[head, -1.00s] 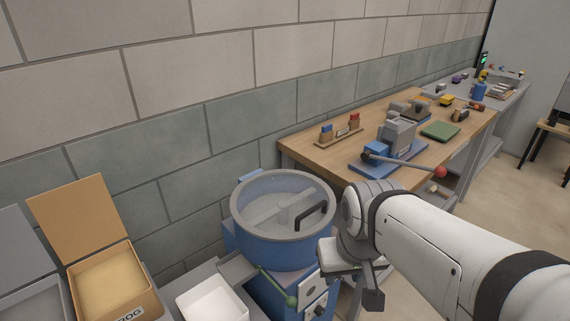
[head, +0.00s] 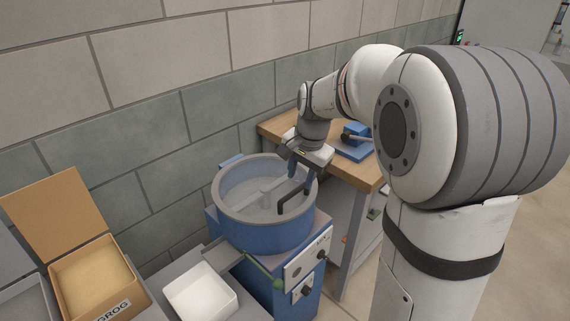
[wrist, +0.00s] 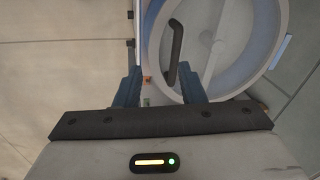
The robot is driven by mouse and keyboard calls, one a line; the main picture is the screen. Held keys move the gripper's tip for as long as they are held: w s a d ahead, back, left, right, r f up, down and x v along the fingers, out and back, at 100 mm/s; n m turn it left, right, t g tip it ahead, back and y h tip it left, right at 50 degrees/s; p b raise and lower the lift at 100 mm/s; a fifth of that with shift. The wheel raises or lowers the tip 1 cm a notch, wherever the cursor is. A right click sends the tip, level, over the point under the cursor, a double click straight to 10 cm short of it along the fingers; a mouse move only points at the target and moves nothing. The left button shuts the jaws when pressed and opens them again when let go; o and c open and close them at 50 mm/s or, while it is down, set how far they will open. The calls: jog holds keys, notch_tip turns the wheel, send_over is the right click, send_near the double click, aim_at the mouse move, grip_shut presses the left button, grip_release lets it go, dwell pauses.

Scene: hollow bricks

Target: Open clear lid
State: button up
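The clear lid (head: 243,192) lies flat and closed over the round blue mixer drum (head: 262,232). Its black bar handle (head: 293,197) stands on the side nearest my arm. In the wrist view the handle (wrist: 175,52) shows beyond and between my fingertips, nearer the right finger, with part of the clear lid (wrist: 203,38) around it. My gripper (head: 300,178) points down above the lid's right edge, close to the handle. In the wrist view my gripper (wrist: 160,74) has its two dark fingers apart with nothing held between them. Whether a finger touches the handle cannot be told.
A block wall stands close behind the drum. A wooden workbench (head: 268,128) with a blue tool (head: 355,150) is to the right. A white tray (head: 200,296) and an open box of tan powder (head: 92,280) are at the lower left. A control panel (head: 308,262) is on the mixer's front.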

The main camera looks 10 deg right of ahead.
jog(key=m, duration=0.2)
send_near(293, 192)
jog(key=f, duration=0.2)
jog(key=w+f, duration=0.1)
jog(key=f, duration=0.5)
jog(key=shift+w+a, duration=0.3)
jog(key=shift+a, duration=0.05)
jog(key=shift+c, duration=0.3)
grip_shut()
